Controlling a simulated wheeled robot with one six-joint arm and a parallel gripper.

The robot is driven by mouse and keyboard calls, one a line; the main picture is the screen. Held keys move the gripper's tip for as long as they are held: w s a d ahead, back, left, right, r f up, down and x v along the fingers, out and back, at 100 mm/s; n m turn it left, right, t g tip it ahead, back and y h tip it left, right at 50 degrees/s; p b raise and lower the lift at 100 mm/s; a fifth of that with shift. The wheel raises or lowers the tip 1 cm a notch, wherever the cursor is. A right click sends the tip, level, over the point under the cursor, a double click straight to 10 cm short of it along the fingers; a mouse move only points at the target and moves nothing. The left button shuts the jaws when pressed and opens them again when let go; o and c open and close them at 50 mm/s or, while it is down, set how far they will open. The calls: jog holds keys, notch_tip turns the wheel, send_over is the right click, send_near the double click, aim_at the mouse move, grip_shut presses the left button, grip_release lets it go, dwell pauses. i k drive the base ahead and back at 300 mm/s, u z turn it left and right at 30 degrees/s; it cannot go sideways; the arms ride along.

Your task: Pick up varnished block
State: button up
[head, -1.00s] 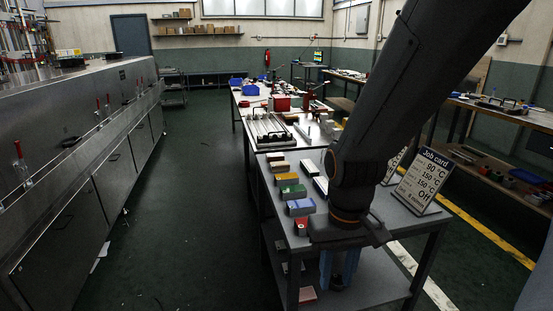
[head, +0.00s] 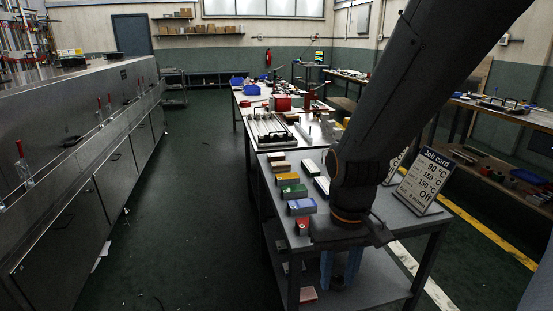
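Several small blocks with coloured tops stand in a row along the left side of the near table (head: 384,263). From far to near they include a dark reddish one (head: 280,165), a yellow one (head: 286,178), a green one (head: 292,191), a blue one (head: 302,206) and a red one (head: 302,224). I cannot tell which is the varnished block. My gripper (head: 341,268) points down at the near end of the table, right of the nearest blocks. Its two bluish fingers look apart with nothing visible between them. My arm hides part of the table top.
A job card (head: 423,180) stands at the table's right side. A dark rack (head: 269,130) sits on the table beyond. A long steel machine (head: 75,150) with red-handled levers lines the left. The green floor aisle (head: 190,200) between is clear.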

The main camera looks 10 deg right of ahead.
aim_at(278, 157)
jog(key=z, duration=2.2)
jog(key=i, duration=3.95)
jog(key=u, duration=2.5)
jog(key=i, duration=1.7)
jog(key=u, duration=0.4)
